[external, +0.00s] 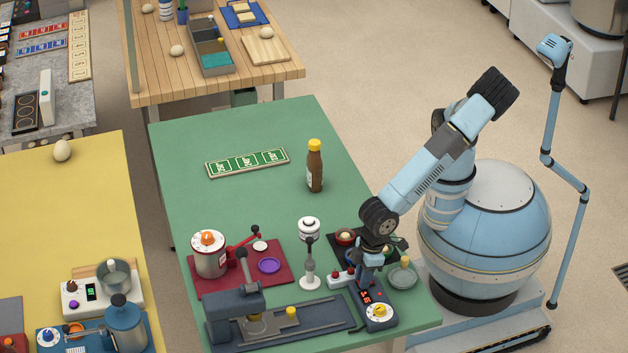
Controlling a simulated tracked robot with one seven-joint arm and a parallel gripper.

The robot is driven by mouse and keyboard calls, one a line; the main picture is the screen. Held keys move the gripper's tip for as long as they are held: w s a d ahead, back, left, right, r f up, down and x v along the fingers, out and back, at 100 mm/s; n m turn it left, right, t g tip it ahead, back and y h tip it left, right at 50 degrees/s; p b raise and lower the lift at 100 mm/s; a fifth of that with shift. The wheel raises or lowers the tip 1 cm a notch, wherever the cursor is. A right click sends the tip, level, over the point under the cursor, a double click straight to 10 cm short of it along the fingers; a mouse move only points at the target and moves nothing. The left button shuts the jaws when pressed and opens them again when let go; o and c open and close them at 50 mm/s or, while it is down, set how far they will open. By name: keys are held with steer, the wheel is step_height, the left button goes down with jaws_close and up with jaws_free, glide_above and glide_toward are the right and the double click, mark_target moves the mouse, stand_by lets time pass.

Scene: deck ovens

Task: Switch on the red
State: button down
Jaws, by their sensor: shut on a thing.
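My gripper (366,282) points down at the right front of the green table. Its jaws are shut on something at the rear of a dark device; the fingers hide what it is. That device has a red lit display (367,296) and a yellow dial (379,311). Just left of my gripper is a small white box (342,281) with red knobs on top. Whether anything red is switched on cannot be told.
A red base (222,284) with a pot and lever stands left. A grey press (235,310) is at the front. A brown bottle (315,172) stands farther back, where the green table (240,130) is mostly clear.

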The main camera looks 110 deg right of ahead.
steer(key=shift+w+g, duration=0.2)
steer(key=shift+g, duration=0.5)
steer(key=c, duration=0.9)
jaws_free()
step_height(320, 180, up, 14)
steer(key=shift+s+f, duration=0.15)
